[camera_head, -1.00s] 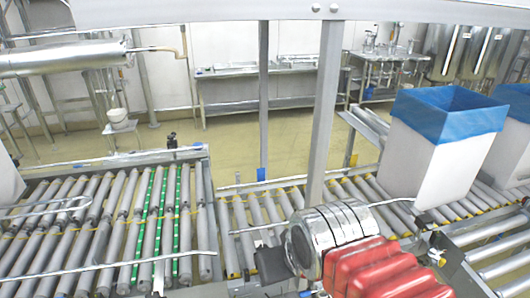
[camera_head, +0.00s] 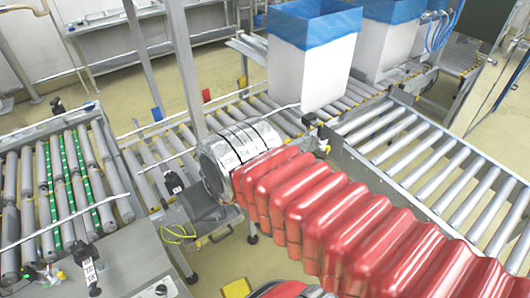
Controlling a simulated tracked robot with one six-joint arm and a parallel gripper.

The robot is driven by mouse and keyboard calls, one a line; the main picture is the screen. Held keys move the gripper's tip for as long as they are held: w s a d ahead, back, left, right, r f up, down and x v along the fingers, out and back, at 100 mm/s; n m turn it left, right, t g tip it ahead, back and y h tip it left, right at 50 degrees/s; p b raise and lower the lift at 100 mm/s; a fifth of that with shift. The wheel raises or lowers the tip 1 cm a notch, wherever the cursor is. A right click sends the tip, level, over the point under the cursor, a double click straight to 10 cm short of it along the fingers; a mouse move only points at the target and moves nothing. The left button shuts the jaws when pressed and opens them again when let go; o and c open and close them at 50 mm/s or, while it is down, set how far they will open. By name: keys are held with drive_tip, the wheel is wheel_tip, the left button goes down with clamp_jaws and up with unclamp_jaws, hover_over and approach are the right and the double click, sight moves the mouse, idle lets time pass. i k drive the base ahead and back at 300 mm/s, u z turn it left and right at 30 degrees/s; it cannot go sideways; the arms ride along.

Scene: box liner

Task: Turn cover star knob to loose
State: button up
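Several small black knob-like parts show, and I cannot tell which is the cover star knob. One black knob-like part (camera_head: 173,183) is just left of the silver cylinder at the end of my red bellows-covered arm. Another black part (camera_head: 88,272) stands on the grey machine top at lower left. A third black part (camera_head: 57,106) is at the far end of the left roller bed. Star shape and turn position are too small to read. My gripper's fingers cannot be made out; a grey block with black edges lies below the cylinder, and I cannot tell whether it is mine.
White boxes with blue liners (camera_head: 312,22) stand on the far rollers. A left roller bed (camera_head: 60,180) has green strips. An empty roller conveyor (camera_head: 425,150) runs at right. A grey post (camera_head: 183,65) rises behind my arm. Yellow floor shows between the frames.

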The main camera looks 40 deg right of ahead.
sight(171, 177)
drive_tip(key=z, duration=1.95)
drive_tip(key=k, duration=0.7)
drive_tip(key=u, duration=0.75)
drive_tip(key=i, duration=1)
